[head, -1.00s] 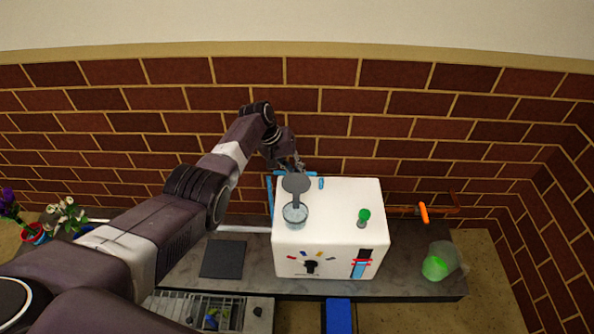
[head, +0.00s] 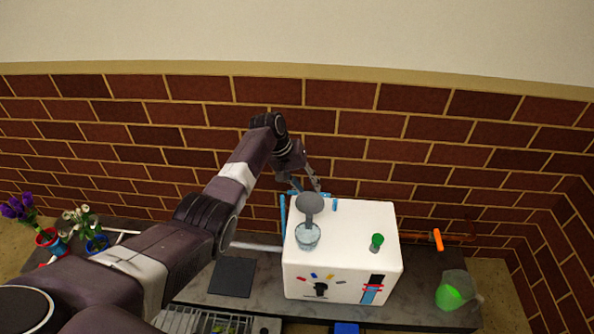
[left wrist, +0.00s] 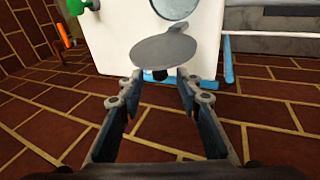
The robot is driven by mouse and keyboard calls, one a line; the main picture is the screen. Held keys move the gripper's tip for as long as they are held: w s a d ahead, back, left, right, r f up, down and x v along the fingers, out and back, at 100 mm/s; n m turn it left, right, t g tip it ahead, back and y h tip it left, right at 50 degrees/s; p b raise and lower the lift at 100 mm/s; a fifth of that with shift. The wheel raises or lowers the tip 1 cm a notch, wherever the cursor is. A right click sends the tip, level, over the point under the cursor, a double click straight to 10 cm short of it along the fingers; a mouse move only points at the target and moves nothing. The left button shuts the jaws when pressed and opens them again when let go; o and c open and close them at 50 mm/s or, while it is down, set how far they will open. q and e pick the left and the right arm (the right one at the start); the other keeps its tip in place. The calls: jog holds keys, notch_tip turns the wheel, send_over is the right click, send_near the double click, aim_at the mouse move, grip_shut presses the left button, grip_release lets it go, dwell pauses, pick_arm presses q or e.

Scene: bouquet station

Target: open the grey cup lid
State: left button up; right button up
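The grey cup lid (head: 310,203) is a round dark disc, swung up at the back of the clear cup (head: 307,237), whose mouth shows uncovered. The cup is at the left of the white box's top. In the left wrist view the lid (left wrist: 163,50) is tilted and lies just beyond my fingertips. My left gripper (head: 306,187) is open behind the lid, at the box's back edge. Its two fingers (left wrist: 158,82) are spread apart with nothing between them. I cannot tell whether a finger touches the lid. My right gripper is not in view.
The white box (head: 345,222) has a green knob (head: 377,241) on top and blue bars at its back left. A flask of green liquid (head: 455,291) and an orange-handled tap (head: 437,239) are at right. Flower pots (head: 50,239) stand at left; a brick wall is close behind.

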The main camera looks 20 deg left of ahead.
pick_arm(q)
jog(key=v, duration=0.8)
jog(key=shift+r, duration=0.3)
jog(key=shift+a, duration=0.1)
